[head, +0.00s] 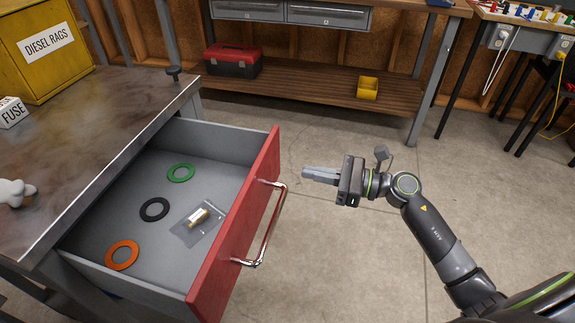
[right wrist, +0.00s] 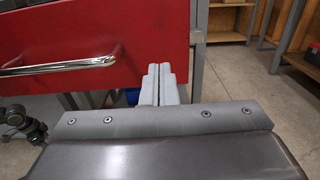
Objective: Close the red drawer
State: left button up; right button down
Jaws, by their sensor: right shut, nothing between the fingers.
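The red drawer (head: 243,222) stands open under the workbench, pulled out towards the right. Its chrome handle (head: 270,230) is on the front face. Inside lie a green ring (head: 180,173), a black ring (head: 154,209), an orange ring (head: 122,255) and a small clear bag (head: 199,222) with a brass-coloured part. My right gripper (head: 305,174) is shut and empty. It is to the right of the drawer front, apart from the handle in the head view. In the right wrist view the fingers (right wrist: 159,85) point towards the red front's right edge, with the handle (right wrist: 65,66) to their left.
The workbench top (head: 110,105) holds a yellow DIESEL RAGS box (head: 45,55), a FUSE box (head: 11,112) and a white object (head: 14,192). A red toolbox (head: 233,61) and yellow bin (head: 367,88) sit on a back shelf. The floor right of the drawer is clear.

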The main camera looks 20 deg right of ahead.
aim_at(275, 166)
pick_arm(q)
jog(key=shift+s+a+f+p, duration=0.2)
jog(key=shift+s+f, duration=0.05)
jog(key=shift+f, duration=0.35)
jog(key=shift+s+a+f+p, duration=0.15)
jog(key=shift+s+f+p, duration=0.1)
jog(key=shift+f, duration=0.3)
pick_arm(e)
jog(key=shift+x, duration=3.1)
jog(key=shift+w, duration=0.1)
